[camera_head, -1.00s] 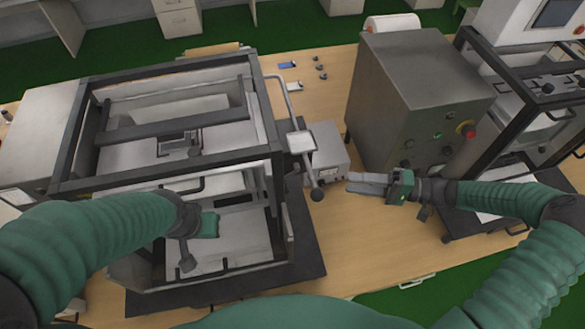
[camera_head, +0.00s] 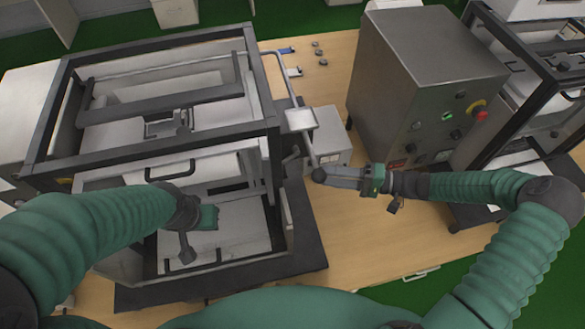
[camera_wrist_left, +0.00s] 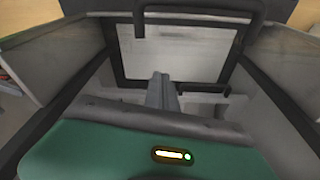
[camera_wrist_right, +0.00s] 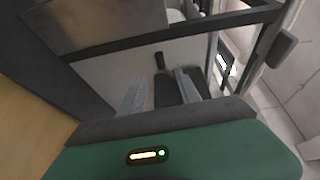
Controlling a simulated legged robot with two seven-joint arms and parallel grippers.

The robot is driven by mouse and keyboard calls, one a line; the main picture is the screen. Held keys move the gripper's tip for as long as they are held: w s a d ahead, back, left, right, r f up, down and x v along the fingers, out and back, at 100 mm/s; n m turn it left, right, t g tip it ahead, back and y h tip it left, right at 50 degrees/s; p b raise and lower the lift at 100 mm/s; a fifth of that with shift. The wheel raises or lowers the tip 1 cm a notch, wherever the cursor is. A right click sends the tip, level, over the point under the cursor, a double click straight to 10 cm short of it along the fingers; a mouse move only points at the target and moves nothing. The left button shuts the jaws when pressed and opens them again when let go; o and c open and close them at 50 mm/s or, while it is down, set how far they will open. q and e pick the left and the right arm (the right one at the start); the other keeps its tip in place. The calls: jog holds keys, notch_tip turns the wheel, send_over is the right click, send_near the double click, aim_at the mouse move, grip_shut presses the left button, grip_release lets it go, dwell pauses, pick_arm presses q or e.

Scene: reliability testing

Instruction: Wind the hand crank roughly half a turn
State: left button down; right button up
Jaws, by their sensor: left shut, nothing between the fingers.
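In the head view, a thin grey rod (camera_head: 311,150) hangs beside the frame machine and ends in a dark round knob (camera_head: 318,174). This looks like the hand crank, but I cannot be sure. My right gripper (camera_head: 335,177) points left with its fingertips at the knob; contact cannot be made out. In the right wrist view, its two fingers (camera_wrist_right: 157,85) are apart, with a dark upright handle (camera_wrist_right: 159,62) showing beyond them. My left gripper (camera_head: 187,250) is shut and empty over the machine's front; its fingers (camera_wrist_left: 162,88) also show together in the left wrist view.
The black-framed machine (camera_head: 270,125) fills the left of the wooden table (camera_head: 345,250). A small grey box (camera_head: 330,135) stands behind the knob. A grey control cabinet (camera_head: 400,90) with buttons stands to the right. Bare tabletop lies in front of my right gripper.

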jog(key=p+x, duration=0.2)
jog(key=x, duration=0.8)
jog(key=shift+a+p, duration=0.4)
jog(key=shift+w, duration=0.1)
grip_shut()
jog(key=shift+f, duration=0.1)
